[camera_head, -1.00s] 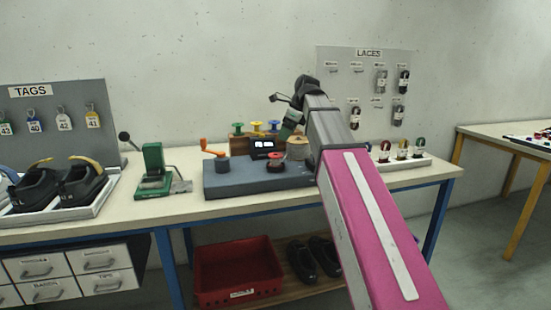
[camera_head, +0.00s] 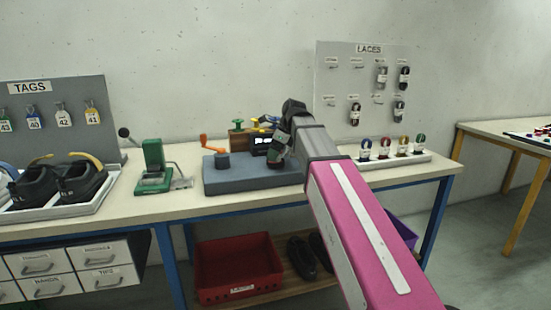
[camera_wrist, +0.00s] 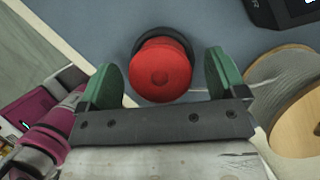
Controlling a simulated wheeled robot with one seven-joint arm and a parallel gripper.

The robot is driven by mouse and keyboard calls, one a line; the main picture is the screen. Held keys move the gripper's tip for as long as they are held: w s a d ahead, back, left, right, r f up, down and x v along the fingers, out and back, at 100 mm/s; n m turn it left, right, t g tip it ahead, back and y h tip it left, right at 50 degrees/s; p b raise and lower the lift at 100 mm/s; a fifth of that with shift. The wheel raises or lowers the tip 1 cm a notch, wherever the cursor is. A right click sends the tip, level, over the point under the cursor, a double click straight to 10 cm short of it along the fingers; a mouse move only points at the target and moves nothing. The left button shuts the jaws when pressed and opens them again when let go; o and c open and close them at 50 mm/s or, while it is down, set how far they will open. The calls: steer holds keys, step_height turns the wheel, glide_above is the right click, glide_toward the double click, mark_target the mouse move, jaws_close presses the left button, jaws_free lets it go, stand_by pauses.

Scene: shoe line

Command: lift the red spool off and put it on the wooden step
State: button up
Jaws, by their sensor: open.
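The red spool (camera_wrist: 161,70) stands on the blue-grey base (camera_wrist: 100,25) and shows from above in the wrist view, with a dark disc under it. My gripper (camera_wrist: 161,85) is open, with one green finger on each side of the spool and a gap on both sides.
A large wound reel (camera_wrist: 290,95) is close to the right finger in the wrist view. A black display (camera_head: 263,143) stands at the back of the base.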

steer(key=shift+f, duration=0.1)
steer(key=c, duration=1.1)
steer(key=shift+c, duration=0.2)
